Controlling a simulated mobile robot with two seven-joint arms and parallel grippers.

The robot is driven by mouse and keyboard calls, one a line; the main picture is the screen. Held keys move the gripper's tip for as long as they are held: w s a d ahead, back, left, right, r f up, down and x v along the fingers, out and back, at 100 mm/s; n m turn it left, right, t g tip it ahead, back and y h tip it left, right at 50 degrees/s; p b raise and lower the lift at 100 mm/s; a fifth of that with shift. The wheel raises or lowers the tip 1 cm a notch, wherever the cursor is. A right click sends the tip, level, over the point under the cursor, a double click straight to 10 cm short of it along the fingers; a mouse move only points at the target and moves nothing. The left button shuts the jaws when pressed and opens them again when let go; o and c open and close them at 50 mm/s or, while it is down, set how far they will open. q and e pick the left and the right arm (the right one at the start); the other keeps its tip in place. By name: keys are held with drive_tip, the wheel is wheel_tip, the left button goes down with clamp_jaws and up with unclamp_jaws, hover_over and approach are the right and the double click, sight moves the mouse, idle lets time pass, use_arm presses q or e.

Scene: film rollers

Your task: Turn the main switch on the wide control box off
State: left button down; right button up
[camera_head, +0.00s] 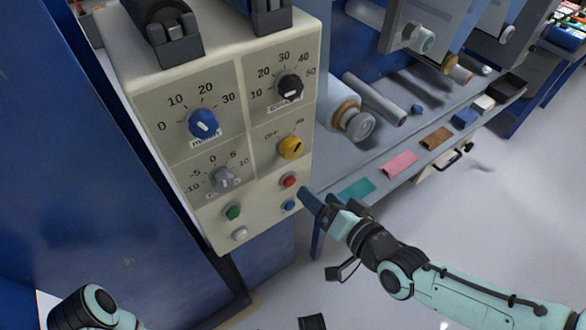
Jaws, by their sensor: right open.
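The wide cream control box (246,200) stands at the left centre, its front panel facing me. A yellow rotary switch (291,148) sits at the middle right of the panel, with an OFF label at its upper left and another short label at its upper right. I cannot tell surely which label its dark mark points to. My right gripper (314,202) is open and empty, just beyond the panel's lower right edge, below the yellow switch and apart from it. Part of my left arm shows at the bottom left; its gripper does not clearly show.
The panel also holds a blue knob (203,123), a black knob (290,87), a grey knob (222,179), and red (289,181), green (233,212), blue and white buttons. A grey bench (385,155) with rollers and coloured pieces lies to the right. Open floor (470,230) is at the lower right.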

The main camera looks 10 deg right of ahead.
use_arm(q)
wheel_tip(320, 180, down, 4)
drive_tip(key=a+f+b, duration=0.1)
drive_tip(key=b, duration=0.3)
use_arm(e)
drive_tip(key=s+d+r+t+y, duration=0.1)
drive_tip(key=s+d+r+t, duration=0.15)
drive_tip(key=r, duration=0.35)
drive_tip(key=p, duration=1)
approach(296, 151)
drive_tip(key=w, duration=0.1)
drive_tip(key=shift+m+t, duration=0.3)
drive_tip(key=shift+t, duration=0.05)
drive_tip(key=x, duration=0.7)
drive_tip(key=shift+w+a+f+b, duration=0.15)
drive_tip(key=shift+a+f+b, duration=0.15)
drive_tip(key=shift+a, duration=0.05)
drive_tip(key=shift+w+a, duration=0.2)
drive_tip(key=shift+w, duration=0.35)
use_arm(q)
drive_tip(key=w+d+r+t, duration=0.3)
drive_tip(key=w+r, duration=0.6)
drive_tip(key=r, duration=0.3)
drive_tip(key=shift+w+d+r+m+t, duration=0.2)
drive_tip(key=shift+w+d+m+t, duration=0.05)
drive_tip(key=shift+d+m+t, duration=0.05)
use_arm(e)
drive_tip(key=c, duration=1.1)
